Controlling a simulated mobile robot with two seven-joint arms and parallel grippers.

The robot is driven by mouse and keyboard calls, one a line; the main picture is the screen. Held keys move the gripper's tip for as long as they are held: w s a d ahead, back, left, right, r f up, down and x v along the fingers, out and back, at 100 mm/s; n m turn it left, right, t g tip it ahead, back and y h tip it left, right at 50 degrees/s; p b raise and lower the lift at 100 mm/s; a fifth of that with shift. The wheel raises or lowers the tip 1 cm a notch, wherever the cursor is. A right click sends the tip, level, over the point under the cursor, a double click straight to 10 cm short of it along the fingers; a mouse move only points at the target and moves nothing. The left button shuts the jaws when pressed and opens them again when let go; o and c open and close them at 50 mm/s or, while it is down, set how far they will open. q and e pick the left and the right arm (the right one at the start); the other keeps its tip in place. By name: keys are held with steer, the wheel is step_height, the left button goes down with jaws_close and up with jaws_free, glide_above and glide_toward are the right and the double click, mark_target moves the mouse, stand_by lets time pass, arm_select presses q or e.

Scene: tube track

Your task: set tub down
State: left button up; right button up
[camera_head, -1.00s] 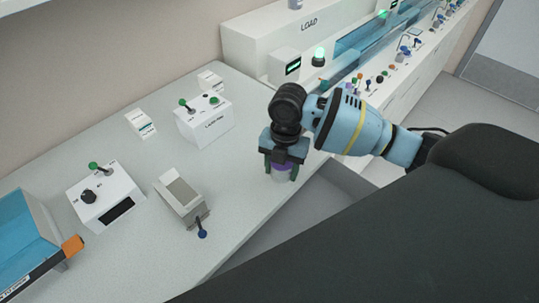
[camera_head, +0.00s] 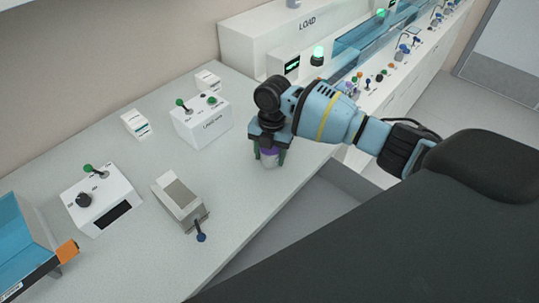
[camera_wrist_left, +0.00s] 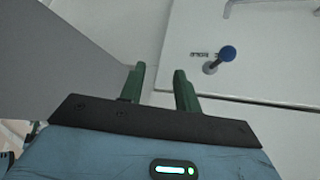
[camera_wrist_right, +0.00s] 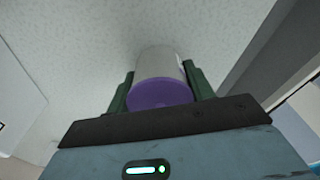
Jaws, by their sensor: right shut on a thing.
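The tub, whitish with a purple lid, (camera_head: 269,160) is between the fingers of my right gripper (camera_head: 270,150), at the front edge area of the counter in the head view. In the right wrist view, the tub (camera_wrist_right: 160,80) sits between the two green fingers (camera_wrist_right: 160,88), its purple lid toward the camera. My right gripper is shut on it. Whether the tub's bottom touches the counter I cannot tell. My left gripper (camera_wrist_left: 158,88) shows only in the left wrist view, its green fingers apart with nothing between them.
A white box with levers (camera_head: 203,121) stands left of the tub on the counter (camera_head: 150,245). A grey-topped device with a blue-knobbed lever (camera_head: 180,199) and a dial box (camera_head: 102,199) stand further left. The LOAD machine (camera_head: 262,45) is behind. Counter around the tub is clear.

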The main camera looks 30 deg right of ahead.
steer(key=shift+f, duration=0.35)
steer(key=shift+f, duration=0.2)
steer(key=o, duration=1)
steer(key=shift+c, duration=0.2)
steer(key=shift+r, duration=0.15)
steer(key=r, duration=0.8)
steer(key=w+d+r, duration=0.1)
steer(key=r, duration=0.3)
